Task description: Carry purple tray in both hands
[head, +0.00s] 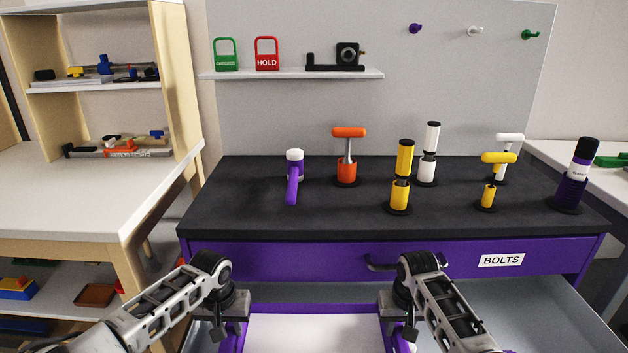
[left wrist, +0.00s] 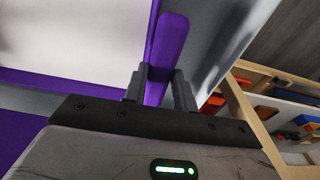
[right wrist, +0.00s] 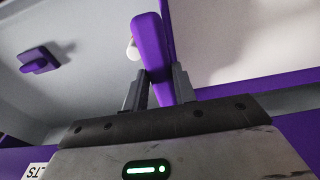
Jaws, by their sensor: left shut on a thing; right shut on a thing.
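The purple tray (head: 315,330) is at the bottom middle of the head view, with a pale floor and purple side rims; its near part is cut off by the frame. My left gripper (head: 222,333) is at its left side and my right gripper (head: 404,335) at its right side. In the left wrist view my left gripper (left wrist: 160,88) is shut on a purple bar-like handle (left wrist: 170,40) of the tray. In the right wrist view my right gripper (right wrist: 160,88) is shut on the matching handle (right wrist: 150,42). No load shows on the visible tray floor.
Ahead is a black-topped bench (head: 250,215) with several upright coloured tools. Its purple front (head: 290,262) bears a BOLTS label (head: 502,260) and a dark handle (head: 380,264). A white table (head: 80,205) stands left, a pale counter (head: 590,170) right. Wall shelf (head: 290,74) above.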

